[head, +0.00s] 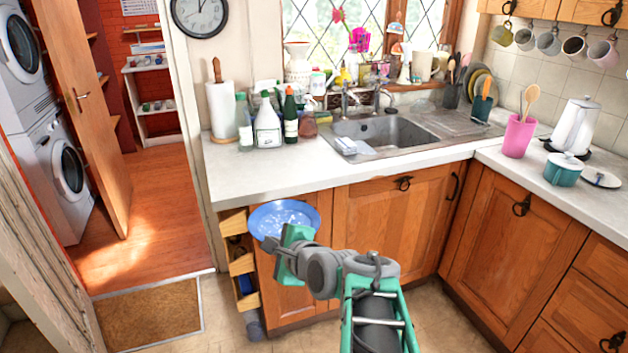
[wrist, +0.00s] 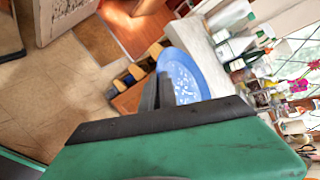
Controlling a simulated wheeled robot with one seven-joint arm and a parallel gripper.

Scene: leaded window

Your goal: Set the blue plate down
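The blue plate (head: 284,217) has a pale speckled pattern in its middle. In the head view it is in front of the cabinet doors, just below the worktop's front edge, and tilted with its face showing. My gripper (head: 291,238) is at its lower rim. In the wrist view the dark fingers (wrist: 159,90) are close together at the rim of the plate (wrist: 188,76), which sticks out beyond them. The gripper looks shut on the plate. The fingertips are mostly hidden in the head view.
The worktop (head: 285,172) has a bare strip in front of the bottles (head: 267,125) and paper roll (head: 221,108). The sink (head: 385,133) is to the right, with a cloth (head: 354,146) at its near left edge. An open narrow pull-out rack (head: 243,264) stands left of the cabinet.

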